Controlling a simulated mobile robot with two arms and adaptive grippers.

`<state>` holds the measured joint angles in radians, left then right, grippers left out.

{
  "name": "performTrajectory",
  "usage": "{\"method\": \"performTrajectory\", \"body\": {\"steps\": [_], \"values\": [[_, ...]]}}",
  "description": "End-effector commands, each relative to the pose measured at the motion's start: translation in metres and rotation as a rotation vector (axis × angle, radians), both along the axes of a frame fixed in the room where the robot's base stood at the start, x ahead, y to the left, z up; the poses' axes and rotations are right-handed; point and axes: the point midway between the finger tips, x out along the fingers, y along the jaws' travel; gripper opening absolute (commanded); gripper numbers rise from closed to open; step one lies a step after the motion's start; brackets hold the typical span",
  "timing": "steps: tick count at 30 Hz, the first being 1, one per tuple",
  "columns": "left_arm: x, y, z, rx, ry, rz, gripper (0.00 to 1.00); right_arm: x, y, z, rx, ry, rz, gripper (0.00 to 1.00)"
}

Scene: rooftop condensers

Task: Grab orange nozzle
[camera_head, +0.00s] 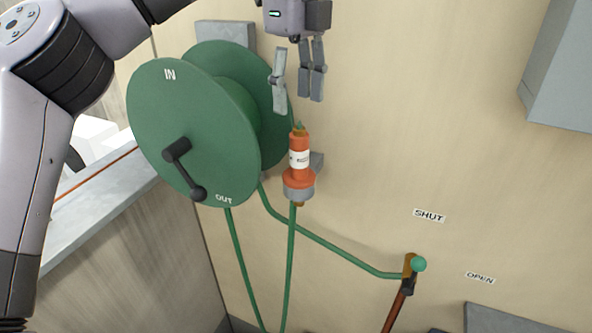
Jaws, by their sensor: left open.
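The orange nozzle (299,145) has a white label band and a green tip, and stands upright in a grey holder (299,191) on the beige wall. A green hose (289,255) hangs down from below it. My left gripper (297,98) is open and empty, just above the nozzle's tip, with its fingers pointing down. From this angle I cannot tell how far the fingers are from the nozzle in depth. My right gripper does not show.
A green hose reel (185,120) with a black crank handle (185,170) is on the wall left of the nozzle. A valve lever (408,275) stands at lower right, near the SHUT (429,215) and OPEN (480,278) labels. A grey box (562,70) is at upper right. The wall between is bare.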

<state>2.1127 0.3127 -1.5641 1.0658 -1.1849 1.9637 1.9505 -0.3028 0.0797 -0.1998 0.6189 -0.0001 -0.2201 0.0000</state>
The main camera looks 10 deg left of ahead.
Motion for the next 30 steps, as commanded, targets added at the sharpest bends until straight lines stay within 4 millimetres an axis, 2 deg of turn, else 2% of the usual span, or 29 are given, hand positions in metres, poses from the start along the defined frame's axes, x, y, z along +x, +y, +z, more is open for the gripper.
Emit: {"method": "performTrajectory", "body": {"steps": [9, 16, 23, 27, 30], "values": [[-0.001, 0.000, -0.058, -0.002, 0.003, -0.003, 0.51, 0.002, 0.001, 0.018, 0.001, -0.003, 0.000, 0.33], [-0.001, 0.000, -0.075, -0.002, 0.001, -0.002, 0.51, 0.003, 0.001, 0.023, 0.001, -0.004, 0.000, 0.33], [-0.002, 0.001, -0.101, -0.001, 0.005, -0.004, 0.51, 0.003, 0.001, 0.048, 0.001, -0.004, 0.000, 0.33], [-0.001, 0.001, -0.120, -0.002, 0.003, -0.001, 0.51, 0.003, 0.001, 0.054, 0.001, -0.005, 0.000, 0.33], [-0.001, 0.001, -0.125, -0.003, 0.000, -0.001, 0.51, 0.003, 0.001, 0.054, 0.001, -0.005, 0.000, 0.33]]}}
